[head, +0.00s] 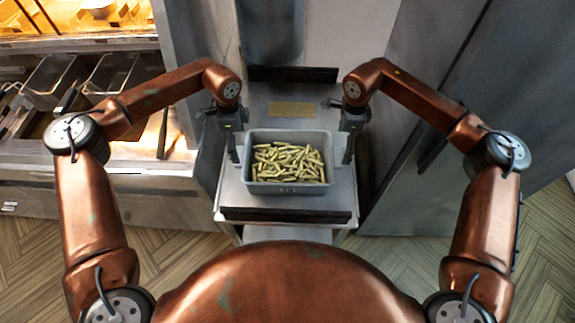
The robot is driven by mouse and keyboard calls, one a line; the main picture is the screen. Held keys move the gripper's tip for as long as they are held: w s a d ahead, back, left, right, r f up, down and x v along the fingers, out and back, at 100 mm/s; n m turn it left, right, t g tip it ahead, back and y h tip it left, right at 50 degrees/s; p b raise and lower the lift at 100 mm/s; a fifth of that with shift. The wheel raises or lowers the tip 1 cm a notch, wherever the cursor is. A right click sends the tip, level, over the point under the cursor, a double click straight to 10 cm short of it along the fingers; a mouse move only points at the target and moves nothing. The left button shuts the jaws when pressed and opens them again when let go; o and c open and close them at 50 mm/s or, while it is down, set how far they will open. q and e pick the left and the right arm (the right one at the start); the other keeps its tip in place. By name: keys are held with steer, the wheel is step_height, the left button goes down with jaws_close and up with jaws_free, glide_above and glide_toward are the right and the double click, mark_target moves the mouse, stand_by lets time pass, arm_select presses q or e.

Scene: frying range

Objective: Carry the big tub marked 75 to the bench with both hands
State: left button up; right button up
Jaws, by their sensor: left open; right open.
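The big tub (288,187) is a grey rectangular bin filled with yellow-green fries or bean-like sticks. It sits upright on a narrow metal stand (232,198) in the middle of the head view. A faint mark is on its near wall, too small to read surely. My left gripper (234,152) is open beside the tub's left wall, fingers pointing down. My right gripper (347,153) is open beside the right wall, slightly apart from it. Whether the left fingers touch the tub I cannot tell. No bench is clearly identifiable.
A frying range with wire baskets (112,72) and a lit top stands at the left. A tall grey cabinet (475,120) stands close on the right. A dark bar (290,215) runs along the stand's near edge. Wooden floor (400,260) is clear in front.

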mark_target(241, 155)
arm_select(q)
steer(key=shift+f, duration=3.95)
arm_select(e)
steer(key=shift+f, duration=3.95)
arm_select(q)
steer(key=c, duration=2)
arm_select(e)
steer(key=c, duration=2)
steer(key=shift+a+r, duration=0.1)
